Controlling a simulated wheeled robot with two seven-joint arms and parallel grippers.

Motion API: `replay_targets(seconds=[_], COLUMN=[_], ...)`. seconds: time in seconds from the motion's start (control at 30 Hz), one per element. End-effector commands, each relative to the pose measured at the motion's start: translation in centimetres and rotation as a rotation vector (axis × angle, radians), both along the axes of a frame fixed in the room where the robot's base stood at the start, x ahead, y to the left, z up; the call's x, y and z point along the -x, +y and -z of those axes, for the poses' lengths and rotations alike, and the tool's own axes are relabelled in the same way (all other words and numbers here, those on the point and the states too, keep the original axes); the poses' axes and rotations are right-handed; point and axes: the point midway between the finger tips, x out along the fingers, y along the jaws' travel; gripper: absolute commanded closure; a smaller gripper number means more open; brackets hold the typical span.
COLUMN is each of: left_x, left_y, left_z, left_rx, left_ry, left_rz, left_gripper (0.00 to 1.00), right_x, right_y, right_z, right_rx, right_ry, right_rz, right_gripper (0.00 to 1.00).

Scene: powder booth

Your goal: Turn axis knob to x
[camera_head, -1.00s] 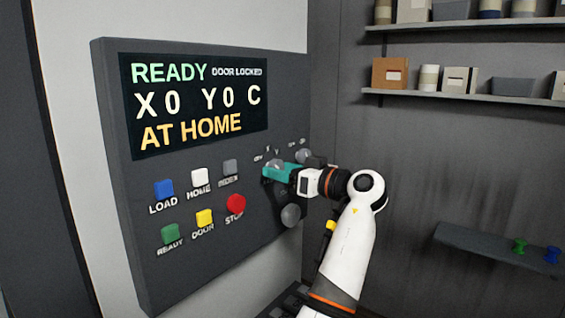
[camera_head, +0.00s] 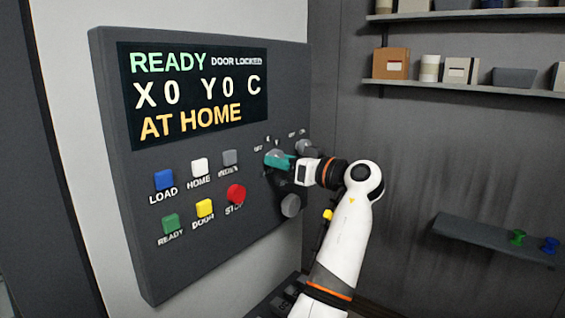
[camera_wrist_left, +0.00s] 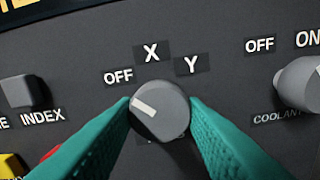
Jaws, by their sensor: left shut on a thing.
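The axis knob (camera_wrist_left: 160,110) is a round grey dial with OFF, X and Y labels around its top. Its white pointer mark sits at the left of its face, toward the OFF label (camera_wrist_left: 118,76). The X label (camera_wrist_left: 151,52) is just above the knob. My left gripper (camera_wrist_left: 160,118) has its two teal fingers on either side of the knob, gripping it. In the head view the left gripper (camera_head: 281,161) is at the panel and partly hides the knob. The display (camera_head: 198,95) reads READY, DOOR LOCKED, X0 Y0 C, AT HOME. My right gripper is not in view.
A coolant knob (camera_wrist_left: 302,84) with OFF and ON labels is to the right. Another grey knob (camera_head: 291,205) is below my gripper. Coloured buttons, including a red STOP (camera_head: 236,193), are to the left. Shelves (camera_head: 465,88) hang on the right wall.

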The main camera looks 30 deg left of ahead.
Motion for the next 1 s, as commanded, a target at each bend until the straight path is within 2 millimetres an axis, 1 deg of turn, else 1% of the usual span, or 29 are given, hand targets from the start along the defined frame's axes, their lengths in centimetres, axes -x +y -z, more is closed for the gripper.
replay_targets(seconds=[0.17,0.4,0.7,1.0], left_x=[0.02,0.05,0.09,0.11], left_y=[0.00,0.04,0.00,0.02], left_z=[0.03,-0.03,-0.17,-0.16], left_rx=[-0.008,-0.025,-0.044,-0.058], left_ry=[0.106,0.314,0.569,0.740], left_rz=[0.000,0.000,0.001,0.001], left_gripper=[0.85,0.85,0.85,0.85], right_x=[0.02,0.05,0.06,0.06], right_y=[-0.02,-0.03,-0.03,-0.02], right_z=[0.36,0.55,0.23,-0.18], right_rx=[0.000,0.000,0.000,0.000], right_ry=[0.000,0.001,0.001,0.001], right_rz=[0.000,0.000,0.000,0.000], right_gripper=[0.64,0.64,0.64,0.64])
